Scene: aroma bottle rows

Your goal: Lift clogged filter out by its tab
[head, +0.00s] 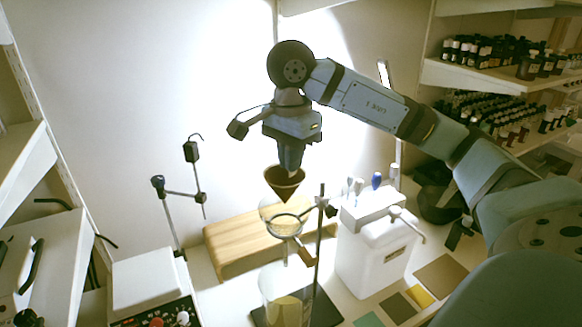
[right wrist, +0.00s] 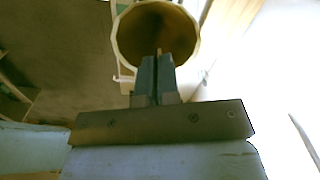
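The clogged filter (head: 284,186) is a dark brown paper cone, upright with its point down. My right gripper (head: 290,172) is directly above it, pointing down, with its fingertips at the filter's rim. In the right wrist view the fingers (right wrist: 158,68) are close together at the near rim of the filter (right wrist: 155,32), whose brown inside shows. They appear shut on its tab, which they hide. The clear glass funnel (head: 268,217) is in the stand's ring (head: 285,232) below the filter. Whether the cone's tip is inside it I cannot tell. My left gripper is out of view.
The stand's upright rod (head: 319,245) is just right of the funnel. A flask of yellowish liquid (head: 283,308) stands below. A wooden riser (head: 232,246) is behind, a white container (head: 372,250) to the right, and a jointed metal arm (head: 180,194) to the left.

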